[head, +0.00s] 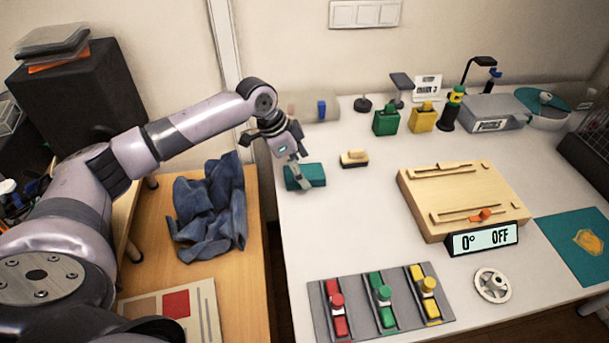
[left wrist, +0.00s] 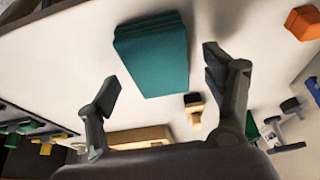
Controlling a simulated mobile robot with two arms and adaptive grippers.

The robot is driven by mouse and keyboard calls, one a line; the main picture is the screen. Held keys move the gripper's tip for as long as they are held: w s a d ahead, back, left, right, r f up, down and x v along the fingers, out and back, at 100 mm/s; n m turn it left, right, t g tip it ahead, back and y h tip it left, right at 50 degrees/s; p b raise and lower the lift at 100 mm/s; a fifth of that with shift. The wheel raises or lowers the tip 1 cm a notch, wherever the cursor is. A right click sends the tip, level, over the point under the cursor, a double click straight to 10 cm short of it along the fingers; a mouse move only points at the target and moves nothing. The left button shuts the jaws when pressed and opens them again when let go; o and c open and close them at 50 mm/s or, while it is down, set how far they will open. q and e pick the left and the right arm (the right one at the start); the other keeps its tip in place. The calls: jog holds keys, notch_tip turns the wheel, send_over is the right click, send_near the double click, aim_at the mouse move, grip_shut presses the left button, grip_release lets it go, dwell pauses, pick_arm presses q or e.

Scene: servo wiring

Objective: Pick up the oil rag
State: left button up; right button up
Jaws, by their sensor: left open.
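A folded teal cloth (head: 312,174), which looks like the oil rag, lies near the left edge of the white table. My left gripper (head: 295,172) points down over it, partly covering it in the head view. The left wrist view shows the folded cloth (left wrist: 152,52) with stacked layers, just ahead of and partly between the fingers. The left gripper (left wrist: 163,78) is open, with nothing between its pads. I cannot tell the exact height above the cloth. My right gripper is not in view.
A wooden-backed brush (head: 354,158) lies to the right of the cloth. Crumpled blue denim fabric (head: 208,208) covers part of the wooden table at left. A panel with red, green and yellow sliders (head: 380,303) sits in front, and a wooden fixture (head: 462,200) stands to the right.

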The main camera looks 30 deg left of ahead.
pick_arm(q)
jog(key=shift+w+d+f, duration=0.1)
jog(key=shift+d+f, duration=0.05)
jog(key=shift+f, duration=0.35)
jog(key=shift+f+p, duration=0.25)
jog(key=shift+p, duration=0.25)
dwell(0.4)
jog(key=c, duration=1.1)
